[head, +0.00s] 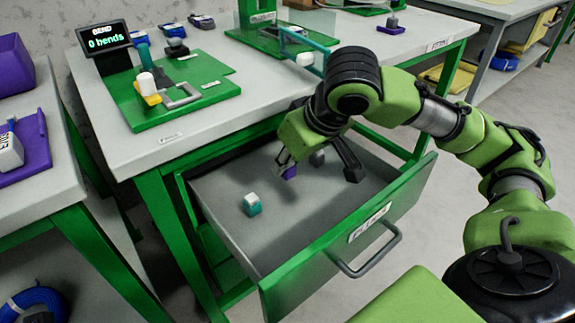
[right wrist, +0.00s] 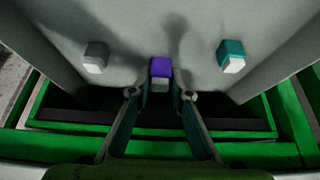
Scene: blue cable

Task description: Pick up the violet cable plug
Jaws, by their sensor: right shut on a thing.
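The violet cable plug (head: 290,172) is a small block with a violet body and a pale grey end. It is in the open drawer (head: 225,222) under the bench. My right gripper (right wrist: 160,93) reaches down into the drawer and is shut on the violet plug, which shows between its fingertips in the right wrist view (right wrist: 161,68). I cannot tell whether the plug still touches the drawer floor. In the head view the gripper partly hides it. My left gripper is not in view.
A teal-and-white plug (head: 252,205) and a grey plug (head: 317,158) lie in the drawer on either side, apart from the gripper. The green drawer front (head: 350,237) has a grey handle. The bench top (head: 180,150) above holds a green board (head: 165,95) and a "0 bends" display (head: 104,39).

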